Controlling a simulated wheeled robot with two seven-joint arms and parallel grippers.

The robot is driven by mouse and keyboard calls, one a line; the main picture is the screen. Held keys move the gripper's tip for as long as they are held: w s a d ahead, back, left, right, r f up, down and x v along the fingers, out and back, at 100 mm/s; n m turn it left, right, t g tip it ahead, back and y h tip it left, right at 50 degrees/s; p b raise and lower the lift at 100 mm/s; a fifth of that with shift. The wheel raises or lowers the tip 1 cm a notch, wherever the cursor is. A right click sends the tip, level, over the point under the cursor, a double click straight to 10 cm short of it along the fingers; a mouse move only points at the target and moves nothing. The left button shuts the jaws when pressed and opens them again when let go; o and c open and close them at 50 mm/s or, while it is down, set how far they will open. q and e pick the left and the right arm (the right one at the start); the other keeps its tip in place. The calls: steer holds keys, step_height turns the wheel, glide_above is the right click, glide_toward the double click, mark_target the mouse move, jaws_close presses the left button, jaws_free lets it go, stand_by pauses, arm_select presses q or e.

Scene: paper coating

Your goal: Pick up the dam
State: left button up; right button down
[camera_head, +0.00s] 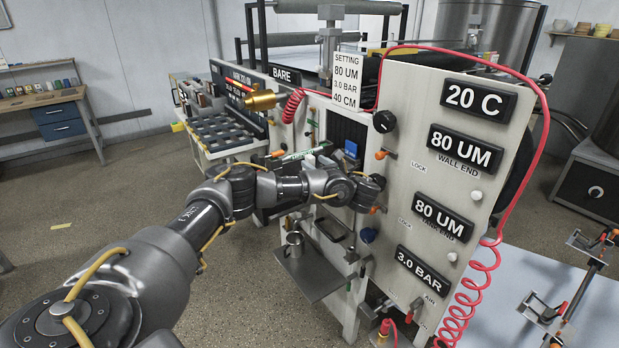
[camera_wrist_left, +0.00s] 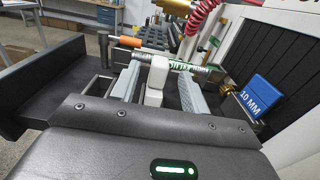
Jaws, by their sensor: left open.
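A small white upright block (camera_wrist_left: 157,76) stands between the two fingers of my left gripper (camera_wrist_left: 158,88) in the left wrist view. It sits in front of a rod with a green printed label (camera_wrist_left: 188,67). The white block seems to be the dam, but no label on it confirms this. My left gripper is open, with a finger on each side of the block; contact is not clear. In the head view the left gripper (camera_head: 325,162) is partly hidden by my wrist, beside the green-labelled rod (camera_head: 298,156). My right gripper does not show.
A blue 10 MM block (camera_wrist_left: 264,95) is right of the fingers, also in the head view (camera_head: 350,148). The white control panel (camera_head: 440,190) with a coiled red hose (camera_head: 470,300) rises at right. A metal shelf (camera_head: 312,273) lies below.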

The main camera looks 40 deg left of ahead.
mark_target(307, 156)
arm_select(q)
steer(key=shift+w+a+r+p, duration=0.1)
steer(key=shift+a+r+p, duration=0.15)
steer(key=shift+a+p, duration=0.15)
steer(key=p+x, duration=0.1)
steer(key=x, duration=0.2)
steer(key=shift+a+p, duration=0.3)
steer(key=shift+p, duration=0.05)
steer(key=shift+w+a+f, duration=0.15)
steer(key=shift+a, duration=0.2)
steer(key=c, duration=0.4)
jaws_close()
